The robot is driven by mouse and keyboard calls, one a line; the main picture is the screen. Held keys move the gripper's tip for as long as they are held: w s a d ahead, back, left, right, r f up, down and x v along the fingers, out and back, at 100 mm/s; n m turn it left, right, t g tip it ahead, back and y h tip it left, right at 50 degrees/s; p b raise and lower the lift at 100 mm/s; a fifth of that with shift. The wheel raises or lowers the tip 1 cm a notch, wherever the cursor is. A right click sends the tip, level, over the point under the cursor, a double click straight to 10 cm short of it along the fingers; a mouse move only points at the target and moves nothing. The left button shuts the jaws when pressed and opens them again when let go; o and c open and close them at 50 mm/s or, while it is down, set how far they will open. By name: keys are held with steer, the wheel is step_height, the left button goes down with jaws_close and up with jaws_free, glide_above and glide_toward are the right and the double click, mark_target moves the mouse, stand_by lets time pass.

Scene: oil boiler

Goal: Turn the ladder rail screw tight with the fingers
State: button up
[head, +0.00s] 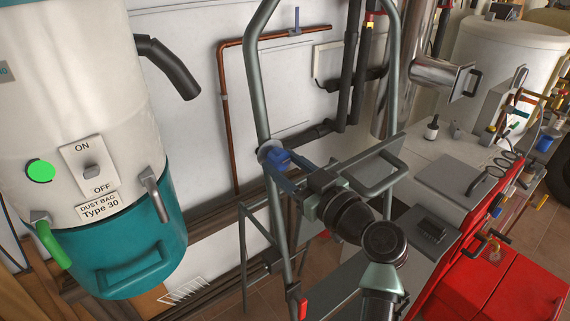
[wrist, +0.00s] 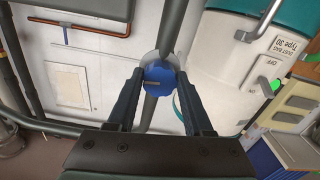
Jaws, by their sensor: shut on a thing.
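The ladder rail screw is a blue round knob (head: 276,159) on the left grey ladder rail (head: 262,100) in the head view. In the wrist view the blue knob (wrist: 160,80) lies between my fingertips, in front of the rail (wrist: 174,30). My gripper (head: 287,166) reaches it from the lower right in the head view. In the wrist view my gripper (wrist: 160,84) has its two dark fingers on either side of the knob, shut on it. A pale round disc shows behind the knob. The screw's thread is hidden.
A white and teal dust collector (head: 125,225) stands on the left. A copper pipe (head: 226,110) runs on the white wall behind the ladder. A red toolbox (head: 510,285) and a white tank (head: 505,60) stand on the right.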

jaws_close()
steer(key=shift+f+m, duration=0.1)
steer(key=shift+m, duration=0.2)
steer(key=m+b, duration=0.2)
steer(key=shift+m, duration=0.3)
steer(key=m, duration=0.5)
steer(key=shift+a, duration=0.1)
steer(key=m, duration=0.3)
steer(key=m+p, duration=0.1)
steer(key=m, duration=0.2)
steer(key=shift+s+r+m+p, duration=0.1)
steer(key=shift+r+m+p, duration=0.1)
steer(key=shift+m+p, duration=1.2)
steer(key=shift+m, duration=1.3)
